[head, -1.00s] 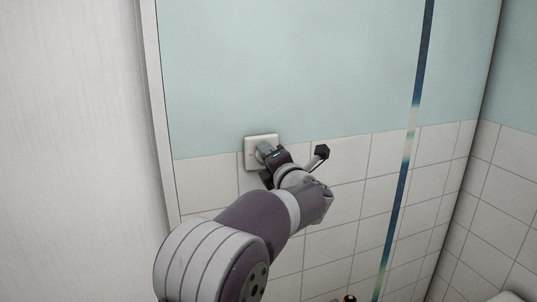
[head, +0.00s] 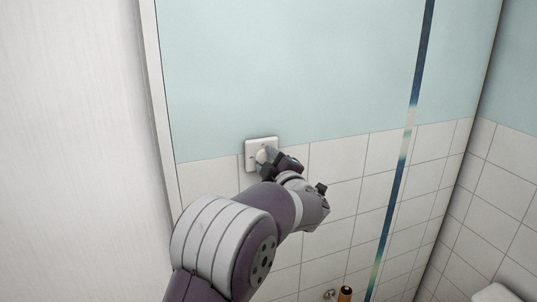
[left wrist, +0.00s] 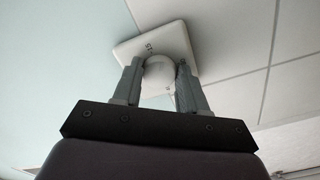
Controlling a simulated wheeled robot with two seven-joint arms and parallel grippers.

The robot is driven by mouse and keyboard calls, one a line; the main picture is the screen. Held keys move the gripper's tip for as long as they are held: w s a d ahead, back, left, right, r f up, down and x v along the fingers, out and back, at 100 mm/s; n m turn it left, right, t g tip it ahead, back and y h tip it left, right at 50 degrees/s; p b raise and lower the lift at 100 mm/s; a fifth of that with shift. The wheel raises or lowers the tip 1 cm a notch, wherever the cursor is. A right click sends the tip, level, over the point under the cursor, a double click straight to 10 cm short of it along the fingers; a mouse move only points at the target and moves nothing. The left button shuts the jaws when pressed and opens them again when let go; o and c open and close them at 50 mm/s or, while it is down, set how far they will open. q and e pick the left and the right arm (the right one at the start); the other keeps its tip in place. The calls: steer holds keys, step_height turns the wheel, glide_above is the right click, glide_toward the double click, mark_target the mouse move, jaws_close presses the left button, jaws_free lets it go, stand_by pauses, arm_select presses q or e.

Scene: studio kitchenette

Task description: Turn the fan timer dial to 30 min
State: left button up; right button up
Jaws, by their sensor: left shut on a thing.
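The fan timer dial is a round white knob (left wrist: 160,71) on a square white wall plate (head: 250,146). The plate (left wrist: 183,36) also shows in the left wrist view, with part of a printed mark visible beside the knob. My left gripper (left wrist: 159,80) has one finger on each side of the knob and is shut on it. In the head view the left gripper (head: 267,161) covers the lower right part of the plate and some of the knob. The dial's pointer and most of its scale cannot be read. My right gripper is not in view.
The plate sits at the top edge of white wall tiles (head: 345,187), below a pale blue wall (head: 300,70). A white panel (head: 70,150) stands at the left.

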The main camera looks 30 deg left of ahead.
arm_select(q)
steer(key=m+p, duration=0.5)
steer(key=m, duration=0.2)
steer(key=shift+s, duration=0.1)
steer(key=shift+f+m+p, duration=0.15)
steer(key=shift+m+p, duration=1.4)
steer(key=shift+m, duration=0.55)
steer(key=shift+f, duration=0.1)
steer(key=shift+a, duration=0.1)
steer(key=o, duration=1)
steer(key=shift+b+v, duration=2.25)
steer(key=shift+v, duration=4.15)
